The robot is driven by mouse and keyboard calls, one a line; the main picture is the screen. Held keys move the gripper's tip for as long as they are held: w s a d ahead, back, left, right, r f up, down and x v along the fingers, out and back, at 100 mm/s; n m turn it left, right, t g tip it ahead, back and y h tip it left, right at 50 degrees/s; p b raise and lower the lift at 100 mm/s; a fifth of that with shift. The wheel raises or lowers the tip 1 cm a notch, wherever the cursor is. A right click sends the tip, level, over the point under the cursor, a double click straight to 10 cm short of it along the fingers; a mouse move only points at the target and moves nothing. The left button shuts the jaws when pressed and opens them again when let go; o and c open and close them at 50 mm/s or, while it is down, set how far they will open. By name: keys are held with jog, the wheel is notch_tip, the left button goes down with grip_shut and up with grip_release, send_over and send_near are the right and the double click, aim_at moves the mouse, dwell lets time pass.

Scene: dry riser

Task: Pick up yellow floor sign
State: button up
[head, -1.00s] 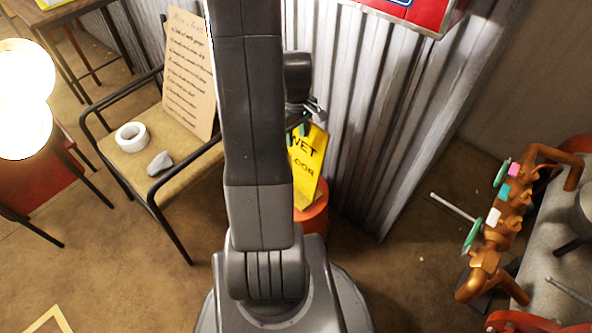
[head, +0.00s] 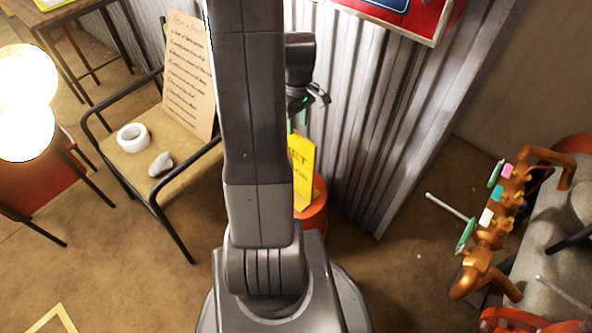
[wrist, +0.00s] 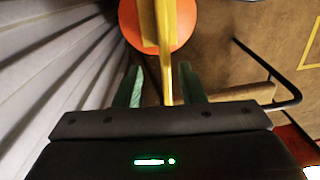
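The yellow floor sign (head: 302,172) with dark lettering stands over a round orange object (head: 314,212), partly hidden behind my arm in the head view. In the wrist view the sign (wrist: 167,58) shows nearly edge-on, above the orange disc (wrist: 184,26). My gripper (wrist: 162,68) has its two green fingers apart, one on each side of the sign's edge, with a visible gap on both sides. In the head view my gripper (head: 312,100) is above the sign, its fingers partly hidden.
A corrugated metal wall (head: 365,120) stands close behind the sign. A chair (head: 185,185) on the left holds a white tape roll (head: 132,137), a grey lump and a lettered board (head: 187,75). Copper pipework (head: 495,230) is at the right. Floor between is clear.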

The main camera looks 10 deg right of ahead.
aim_at(298, 132)
jog(key=f, duration=0.2)
jog(key=f+b, duration=0.1)
jog(key=f, duration=0.2)
jog(key=shift+w+d, duration=0.1)
jog(key=shift+d, duration=0.1)
jog(key=shift+r, duration=0.1)
jog(key=shift+c, duration=0.3)
grip_shut()
dwell(0.8)
